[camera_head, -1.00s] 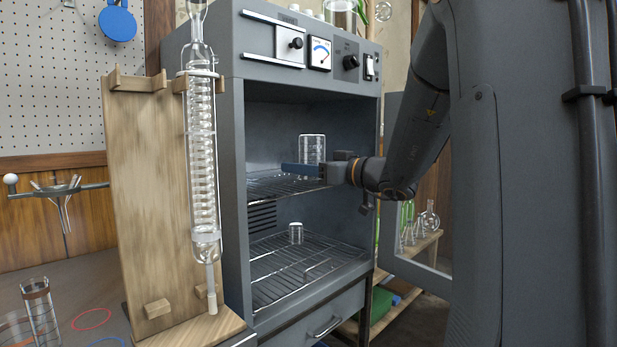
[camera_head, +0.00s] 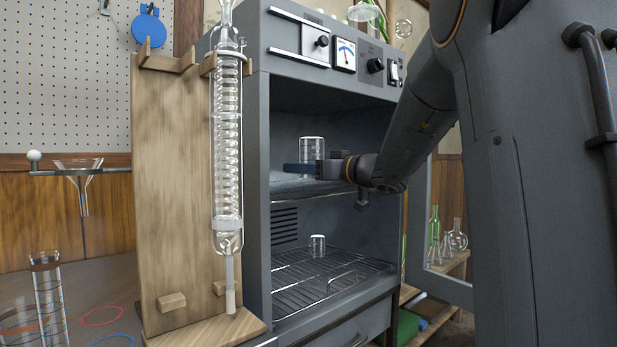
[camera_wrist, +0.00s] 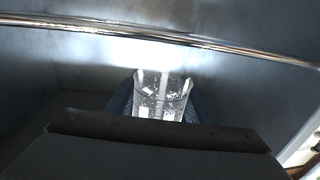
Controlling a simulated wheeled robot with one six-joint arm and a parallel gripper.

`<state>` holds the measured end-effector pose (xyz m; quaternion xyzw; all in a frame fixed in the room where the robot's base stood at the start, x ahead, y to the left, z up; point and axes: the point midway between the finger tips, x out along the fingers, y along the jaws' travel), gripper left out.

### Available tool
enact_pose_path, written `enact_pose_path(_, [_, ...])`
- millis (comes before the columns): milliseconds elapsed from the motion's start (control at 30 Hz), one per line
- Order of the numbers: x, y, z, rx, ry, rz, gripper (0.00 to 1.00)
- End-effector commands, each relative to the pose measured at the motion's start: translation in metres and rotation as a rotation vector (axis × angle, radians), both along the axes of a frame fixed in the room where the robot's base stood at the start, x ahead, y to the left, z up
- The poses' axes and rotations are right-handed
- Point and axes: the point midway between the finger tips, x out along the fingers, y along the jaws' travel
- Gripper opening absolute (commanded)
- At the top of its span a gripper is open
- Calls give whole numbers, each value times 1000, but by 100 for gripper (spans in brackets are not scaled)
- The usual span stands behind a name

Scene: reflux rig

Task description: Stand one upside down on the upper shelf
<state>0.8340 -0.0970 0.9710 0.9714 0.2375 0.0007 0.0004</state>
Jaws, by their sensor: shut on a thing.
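A clear glass beaker (camera_head: 312,150) is inside the open grey oven, at the upper wire shelf (camera_head: 285,188). My gripper (camera_head: 304,169) reaches in from the right and is shut on the beaker low on its side. In the wrist view the beaker (camera_wrist: 162,95) sits between the two blue finger pads. The beaker looks upright on its axis; which end is up is hard to tell. Its lower end is hidden behind my fingers, so I cannot tell whether it touches the shelf. A smaller glass beaker (camera_head: 317,246) stands on the lower wire shelf (camera_head: 345,268).
A glass condenser (camera_head: 228,150) on a wooden stand (camera_head: 172,200) is just left of the oven opening. The oven door (camera_head: 447,230) is open at the right. The lower shelf has free room around its beaker. Glass cylinders (camera_head: 48,295) stand at the front left.

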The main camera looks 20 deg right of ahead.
Motion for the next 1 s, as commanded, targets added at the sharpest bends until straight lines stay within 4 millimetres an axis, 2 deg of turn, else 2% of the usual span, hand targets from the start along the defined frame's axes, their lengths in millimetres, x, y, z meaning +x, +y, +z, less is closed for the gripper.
enact_pose_path(500, [-1, -1, -25, 0, -1, 0, 24])
enact_pose_path(1000, [-1, 0, -29, 0, 0, 0, 24])
